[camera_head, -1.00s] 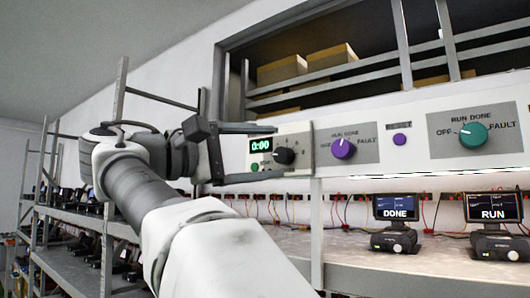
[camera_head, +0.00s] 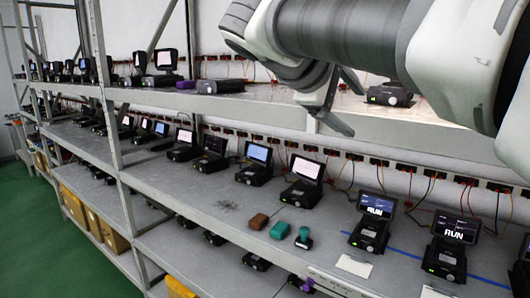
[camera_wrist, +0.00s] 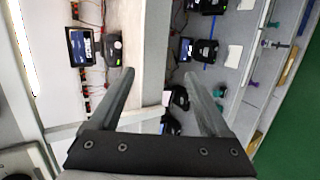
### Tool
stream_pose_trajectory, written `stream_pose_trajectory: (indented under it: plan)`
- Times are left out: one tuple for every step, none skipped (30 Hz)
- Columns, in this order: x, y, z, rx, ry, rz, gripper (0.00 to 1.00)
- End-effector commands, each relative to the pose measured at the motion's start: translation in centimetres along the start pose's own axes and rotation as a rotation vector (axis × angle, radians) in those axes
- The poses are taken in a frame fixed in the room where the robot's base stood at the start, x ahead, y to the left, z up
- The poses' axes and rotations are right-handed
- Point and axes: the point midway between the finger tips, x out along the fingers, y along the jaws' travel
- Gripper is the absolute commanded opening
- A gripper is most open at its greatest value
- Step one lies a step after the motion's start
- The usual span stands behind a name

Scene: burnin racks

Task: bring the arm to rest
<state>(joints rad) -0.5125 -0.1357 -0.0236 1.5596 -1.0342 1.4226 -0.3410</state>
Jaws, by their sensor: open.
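My gripper (camera_wrist: 160,88) is open and empty in the wrist view, its two fingers apart with a pale shelf edge and rack devices seen beyond the gap. In the head view my arm comes in from the upper right, and the gripper (camera_head: 330,105) hangs in front of the upper shelf of the rack. Part of the gripper is hidden behind my arm there.
A long rack holds several small devices with screens; two in front, a left one (camera_head: 371,222) and a right one (camera_head: 449,243), read RUN. Green floor (camera_head: 35,235) is clear at left.

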Motion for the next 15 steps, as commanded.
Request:
stream_pose_trajectory:
  plan:
    - [1.2, -2.3, 1.8, 0.04, 0.012, -0.069, 0.81]
    - [1.8, -3.7, 2.5, 0.067, 0.023, -0.11, 0.81]
    - [2.4, -5.6, 3.5, 0.104, 0.036, -0.166, 0.81]
    - [2.7, -7.2, 4.1, 0.135, 0.045, -0.208, 0.81]
    - [3.1, -8.7, 4.8, 0.167, 0.052, -0.249, 0.81]
    - [3.4, -10.7, 5.7, 0.215, 0.062, -0.304, 0.81]
    - [3.6, -12.2, 6.3, 0.254, 0.068, -0.345, 0.81]
    - [3.7, -13.8, 6.9, 0.294, 0.073, -0.384, 0.81]
    - [3.8, -15.8, 7.7, 0.351, 0.079, -0.436, 0.81]
    - [3.8, -17.4, 8.2, 0.395, 0.083, -0.475, 0.81]
    - [3.8, -18.9, 8.7, 0.442, 0.084, -0.512, 0.81]
    - [3.8, -20.9, 9.2, 0.506, 0.086, -0.56, 0.81]
    - [3.7, -22.4, 9.6, 0.556, 0.087, -0.594, 0.81]
    - [3.6, -23.7, 9.9, 0.604, 0.088, -0.625, 0.81]
    - [3.5, -25.4, 10.3, 0.668, 0.087, -0.664, 0.81]
